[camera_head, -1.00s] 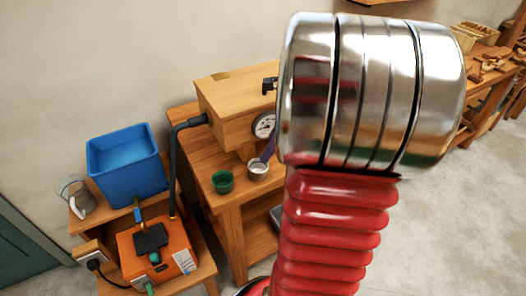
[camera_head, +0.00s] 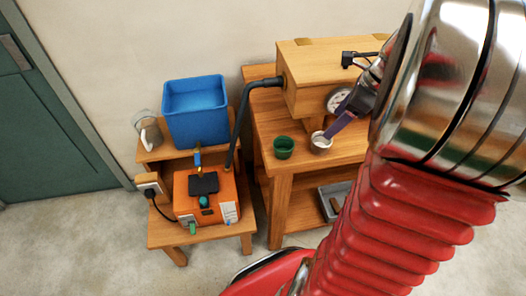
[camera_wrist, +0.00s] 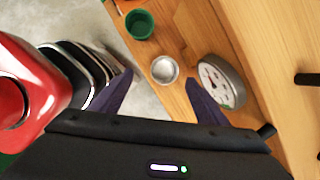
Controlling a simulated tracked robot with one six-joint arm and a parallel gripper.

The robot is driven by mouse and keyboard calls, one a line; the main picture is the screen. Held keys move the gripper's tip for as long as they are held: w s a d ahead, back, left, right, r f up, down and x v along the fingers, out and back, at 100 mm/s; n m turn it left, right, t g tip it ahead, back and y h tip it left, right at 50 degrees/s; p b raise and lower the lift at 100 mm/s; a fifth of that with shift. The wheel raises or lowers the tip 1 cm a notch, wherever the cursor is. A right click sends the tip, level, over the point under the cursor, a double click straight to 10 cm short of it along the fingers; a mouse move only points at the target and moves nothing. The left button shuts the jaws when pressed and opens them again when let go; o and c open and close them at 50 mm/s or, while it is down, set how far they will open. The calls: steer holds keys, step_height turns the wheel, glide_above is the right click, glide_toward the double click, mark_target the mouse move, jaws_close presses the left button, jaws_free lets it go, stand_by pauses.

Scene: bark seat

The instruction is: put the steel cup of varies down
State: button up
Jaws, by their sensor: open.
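The small steel cup (camera_head: 320,144) stands upright on the wooden bench (camera_head: 312,174), near its front edge and right of a green cup (camera_head: 284,147). In the wrist view the steel cup (camera_wrist: 165,70) shows from above with a pale grey inside; I cannot tell what it holds. My gripper (camera_head: 335,134) reaches down to the cup from the upper right. In the wrist view its two dark purple fingers (camera_wrist: 158,84) are spread apart, with the cup just beyond and between their tips. No finger clearly touches it.
A round gauge (camera_wrist: 220,82) on a wooden housing (camera_head: 304,84) stands close by the right finger. A black hose (camera_head: 244,122) runs down to the left. A blue bin (camera_head: 196,124), a glass jug (camera_head: 147,130) and an orange box (camera_head: 206,197) occupy the left stand.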

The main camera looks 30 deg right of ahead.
steer(key=s+a+r+n, duration=0.2)
steer(key=a+n, duration=0.7)
steer(key=s+a+r+n+t+h, duration=0.1)
steer(key=s+a+r+n, duration=0.1)
steer(key=a+n, duration=0.8)
steer(key=s+a+r+n+h, duration=0.1)
steer(key=s+a+r+n, duration=0.1)
steer(key=a+n, duration=0.7)
steer(key=shift+s+a+n+t, duration=0.4)
steer(key=shift+a, duration=0.15)
steer(key=shift+c, duration=0.5)
